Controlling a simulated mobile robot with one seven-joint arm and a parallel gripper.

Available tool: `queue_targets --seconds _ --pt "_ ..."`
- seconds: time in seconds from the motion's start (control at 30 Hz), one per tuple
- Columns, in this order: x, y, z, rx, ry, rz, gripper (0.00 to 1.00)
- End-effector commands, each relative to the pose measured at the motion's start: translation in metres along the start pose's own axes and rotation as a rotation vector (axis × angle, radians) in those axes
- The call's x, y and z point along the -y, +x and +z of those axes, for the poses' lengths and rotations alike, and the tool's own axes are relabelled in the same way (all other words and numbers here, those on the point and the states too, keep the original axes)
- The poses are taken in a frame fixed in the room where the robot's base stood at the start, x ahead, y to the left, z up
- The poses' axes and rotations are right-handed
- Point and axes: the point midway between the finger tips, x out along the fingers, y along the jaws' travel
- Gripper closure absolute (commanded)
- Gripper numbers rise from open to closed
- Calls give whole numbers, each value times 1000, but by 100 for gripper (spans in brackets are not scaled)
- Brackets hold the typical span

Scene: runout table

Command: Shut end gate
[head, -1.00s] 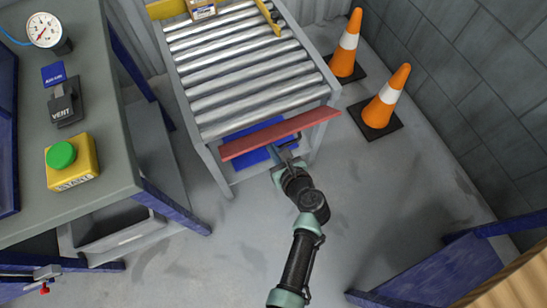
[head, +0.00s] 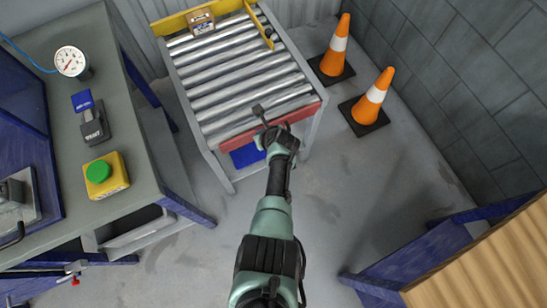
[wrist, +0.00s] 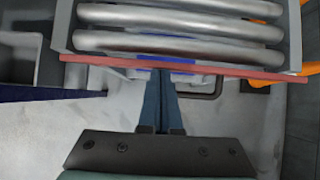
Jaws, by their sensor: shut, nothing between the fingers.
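The end gate is a long red bar (head: 298,115) across the near end of the roller table (head: 212,110). In the head view it lies close against the table end, roughly within the frame's width. In the wrist view the red gate (wrist: 230,71) crosses below the rollers as a thin strip. My gripper (wrist: 161,72) is shut and empty, its fingertips at the gate's near side, around its middle. They seem to touch it, but contact is not clear. In the head view my wrist hides part of the gate.
A small cardboard box (head: 201,22) sits at the far end of the rollers by a yellow rail (head: 172,24). Two orange cones (head: 372,97) stand on the right. A workbench (head: 140,165) with a green button (head: 98,172) is on the left. Open floor lies around the table's near end.

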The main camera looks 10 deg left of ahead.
Motion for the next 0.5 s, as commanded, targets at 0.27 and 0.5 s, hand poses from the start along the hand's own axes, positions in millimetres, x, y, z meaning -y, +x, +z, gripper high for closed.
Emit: queue_targets --seconds 0.27,0.5 --pt "0 6 16 2 0 -1 100" --pt "0 8 20 1 0 0 100"
